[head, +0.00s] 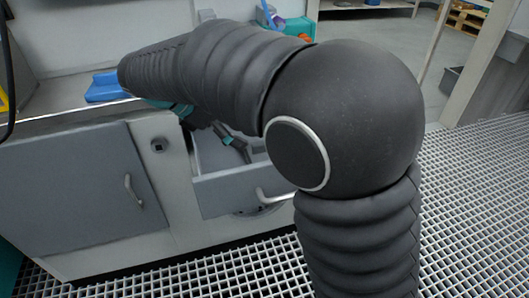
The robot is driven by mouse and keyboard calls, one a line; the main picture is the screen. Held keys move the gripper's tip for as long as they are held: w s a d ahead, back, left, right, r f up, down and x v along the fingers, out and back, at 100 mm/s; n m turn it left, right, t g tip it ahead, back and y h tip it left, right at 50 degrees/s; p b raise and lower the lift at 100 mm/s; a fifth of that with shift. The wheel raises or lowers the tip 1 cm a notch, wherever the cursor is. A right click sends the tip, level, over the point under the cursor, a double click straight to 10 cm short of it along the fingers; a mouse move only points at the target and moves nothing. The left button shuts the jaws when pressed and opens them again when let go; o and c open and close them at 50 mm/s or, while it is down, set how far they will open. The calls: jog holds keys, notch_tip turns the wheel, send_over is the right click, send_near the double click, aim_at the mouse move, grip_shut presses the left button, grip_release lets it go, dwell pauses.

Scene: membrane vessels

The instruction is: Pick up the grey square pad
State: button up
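I cannot make out the grey square pad in the head view. My gripper (238,146), black with teal parts, is partly hidden behind my own arm. It reaches down into the open drawer (228,195) of the cabinet. The drawer has a grey front and a light handle, and its inside is only partly visible. The fingertips are small and partly covered here, so I cannot tell if they are open or shut, or whether they hold anything.
A blue object (104,88) lies on the counter at the left. A closed grey cabinet door (80,190) is left of the drawer. Purple, teal and orange items (297,27) stand behind my arm. The grating floor (470,215) is clear at the right.

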jog(key=b+x, duration=0.1)
jog(key=x, duration=0.8)
jog(key=shift+w+d+f, duration=0.15)
jog(key=shift+w+f, duration=0.05)
jog(key=shift+f, duration=0.1)
jog(key=c, duration=0.9)
